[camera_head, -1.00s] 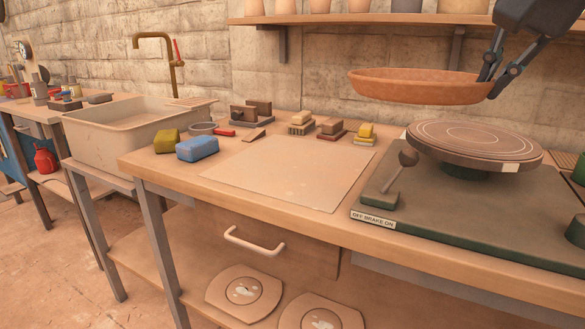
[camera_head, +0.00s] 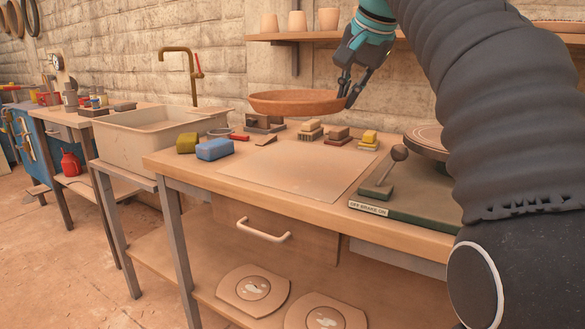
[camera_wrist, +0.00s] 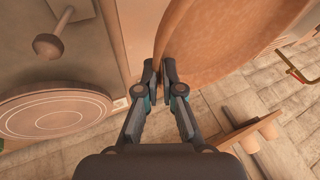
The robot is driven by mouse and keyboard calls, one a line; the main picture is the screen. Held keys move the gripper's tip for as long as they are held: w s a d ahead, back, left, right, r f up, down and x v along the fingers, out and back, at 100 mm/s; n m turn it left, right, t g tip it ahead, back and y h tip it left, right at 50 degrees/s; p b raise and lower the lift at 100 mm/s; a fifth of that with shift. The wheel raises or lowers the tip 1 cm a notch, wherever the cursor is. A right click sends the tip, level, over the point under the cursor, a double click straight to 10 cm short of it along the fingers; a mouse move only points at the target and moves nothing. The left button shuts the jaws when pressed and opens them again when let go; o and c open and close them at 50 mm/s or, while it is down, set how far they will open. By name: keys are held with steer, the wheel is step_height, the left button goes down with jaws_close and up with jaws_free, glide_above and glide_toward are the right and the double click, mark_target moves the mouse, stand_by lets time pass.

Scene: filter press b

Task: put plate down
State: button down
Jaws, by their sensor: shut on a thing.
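The plate (camera_head: 295,103) is a round, shallow terracotta dish with a raised rim. My gripper (camera_head: 348,92) is shut on the right side of its rim and holds it roughly level above the back of the workbench. In the wrist view the jaws (camera_wrist: 162,75) pinch the rim of the plate (camera_wrist: 215,40), which fills the upper right. A pale square board (camera_head: 285,172) lies bare on the bench, in front of and below the plate. The banding wheel (camera_head: 425,139) at the right is partly hidden by my arm; it also shows in the wrist view (camera_wrist: 60,108).
A brake lever (camera_head: 388,168) with a ball knob stands right of the board. Brushes and blocks (camera_head: 310,130) line the back. A shelf (camera_head: 310,37) with cups hangs above. The sink (camera_head: 150,130) is at the left.

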steer(key=w+d+f+m+b, duration=0.1)
steer(key=w+d+f, duration=0.5)
steer(key=w+d, duration=0.55)
steer(key=shift+h, duration=0.3)
steer(key=w+a+f+b, duration=0.1)
steer(key=a+f, duration=0.1)
steer(key=a, duration=0.1)
steer(key=w+a+f+b, duration=0.1)
steer(key=a+f, duration=0.1)
steer(key=w+a+f+b, duration=0.1)
steer(key=a+f, duration=0.2)
steer(key=shift+a, duration=0.35)
steer(key=shift+w+a+f, duration=0.1)
steer(key=shift+a+f, duration=0.2)
steer(key=shift+f+b, duration=1.1)
steer(key=shift+f, duration=0.7)
steer(key=c, duration=1.3)
jaws_free()
steer(key=shift+f, duration=0.15)
